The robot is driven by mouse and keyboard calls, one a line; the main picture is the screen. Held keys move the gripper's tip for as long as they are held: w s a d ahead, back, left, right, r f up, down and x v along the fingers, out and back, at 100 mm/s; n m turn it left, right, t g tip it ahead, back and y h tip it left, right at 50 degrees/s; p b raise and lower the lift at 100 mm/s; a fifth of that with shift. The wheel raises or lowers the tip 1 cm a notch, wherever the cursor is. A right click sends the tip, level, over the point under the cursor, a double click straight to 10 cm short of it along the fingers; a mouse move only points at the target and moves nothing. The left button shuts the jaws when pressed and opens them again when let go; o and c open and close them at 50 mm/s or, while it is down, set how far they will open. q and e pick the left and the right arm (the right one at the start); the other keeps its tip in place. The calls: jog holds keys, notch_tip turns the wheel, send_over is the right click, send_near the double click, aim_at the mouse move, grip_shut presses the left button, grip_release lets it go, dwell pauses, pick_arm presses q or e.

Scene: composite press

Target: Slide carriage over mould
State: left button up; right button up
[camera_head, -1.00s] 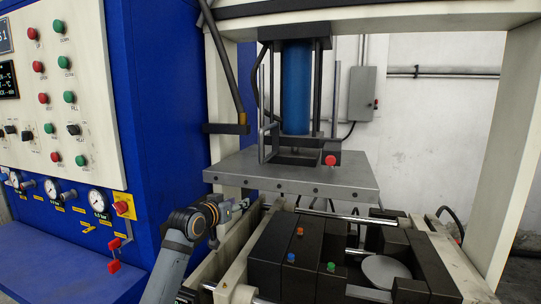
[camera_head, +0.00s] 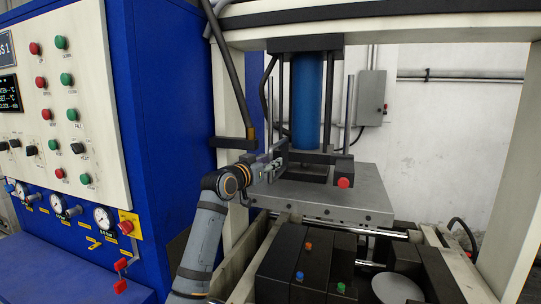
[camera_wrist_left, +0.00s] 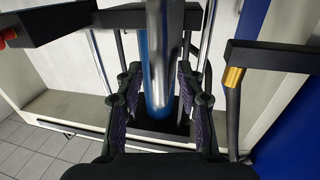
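The grey carriage plate (camera_head: 335,200) lies level below the blue cylinder (camera_head: 307,100). An upright metal bar like a handle stands at its left part; it also shows in the wrist view (camera_wrist_left: 156,50). My left gripper (camera_head: 278,160) is above the plate's left part, at this bar. In the wrist view its two fingers (camera_wrist_left: 158,95) are apart, one on each side of the bar, with gaps visible; I see no contact. Black mould blocks (camera_head: 327,262) with small coloured knobs lie lower, in front of the plate. My right gripper is not in view.
The blue control cabinet (camera_head: 170,110) stands at the left. A cream frame post (camera_head: 505,150) stands at the right. A black bracket (camera_head: 232,143) juts from the left post near my arm; it also shows in the wrist view (camera_wrist_left: 270,55). A red knob (camera_head: 344,183) sits at the plate's front.

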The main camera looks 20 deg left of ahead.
pick_arm(q)
jog(key=shift+w+d, duration=0.15)
jog(key=shift+w, duration=0.15)
jog(key=shift+w, duration=0.1)
grip_shut()
